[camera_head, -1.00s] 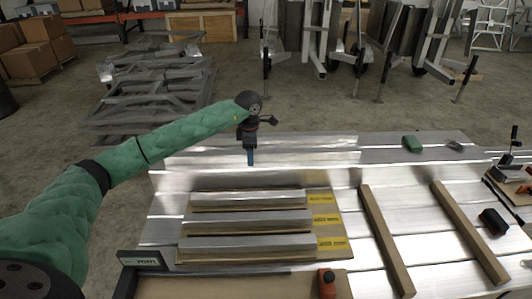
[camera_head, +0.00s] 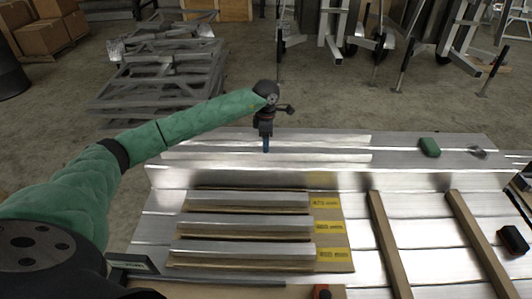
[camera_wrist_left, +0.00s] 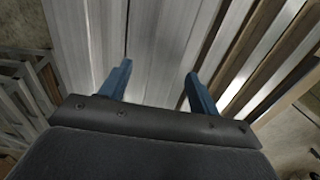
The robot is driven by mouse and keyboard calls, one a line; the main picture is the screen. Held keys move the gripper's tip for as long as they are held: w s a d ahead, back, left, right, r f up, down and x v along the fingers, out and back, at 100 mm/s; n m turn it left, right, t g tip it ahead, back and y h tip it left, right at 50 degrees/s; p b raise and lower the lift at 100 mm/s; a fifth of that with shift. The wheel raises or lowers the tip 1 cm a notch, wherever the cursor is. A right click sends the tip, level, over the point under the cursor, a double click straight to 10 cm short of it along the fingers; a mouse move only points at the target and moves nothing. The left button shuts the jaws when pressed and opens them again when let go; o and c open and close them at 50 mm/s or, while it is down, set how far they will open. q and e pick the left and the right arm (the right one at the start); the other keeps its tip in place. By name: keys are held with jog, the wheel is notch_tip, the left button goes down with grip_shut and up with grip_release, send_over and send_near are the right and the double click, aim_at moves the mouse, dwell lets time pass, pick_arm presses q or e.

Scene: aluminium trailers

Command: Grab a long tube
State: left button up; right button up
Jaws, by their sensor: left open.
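Long silvery tubes (camera_head: 330,139) seem to lie side by side along the raised back ledge of the metal bench; glare blurs their edges. Three shorter metal bars (camera_head: 245,226) lie in a tan holder with yellow labels, nearer to me. My left gripper (camera_head: 265,148) points down over the back ledge, behind the holder. In the left wrist view its two blue fingers (camera_wrist_left: 158,72) are apart with nothing between them. Long metal strips (camera_wrist_left: 150,35) run below them; I cannot tell the exact height. My right gripper is not in view.
A green block (camera_head: 429,147) sits on the ledge at the right. Two wooden strips (camera_head: 389,245) cross the bench right of the holder. A black object (camera_head: 513,240) lies at far right. Grey metal frames (camera_head: 160,80) stand on the floor behind my left arm.

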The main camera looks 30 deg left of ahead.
pick_arm(q)
jog(key=f+p, duration=0.1)
jog(key=f, duration=0.1)
jog(key=s+f, duration=0.1)
jog(key=shift+f+p, duration=0.35)
jog(key=shift+p, duration=0.05)
jog(key=shift+w+f, duration=0.15)
jog(key=shift+f, duration=0.4)
jog(key=shift+r, duration=0.15)
grip_shut()
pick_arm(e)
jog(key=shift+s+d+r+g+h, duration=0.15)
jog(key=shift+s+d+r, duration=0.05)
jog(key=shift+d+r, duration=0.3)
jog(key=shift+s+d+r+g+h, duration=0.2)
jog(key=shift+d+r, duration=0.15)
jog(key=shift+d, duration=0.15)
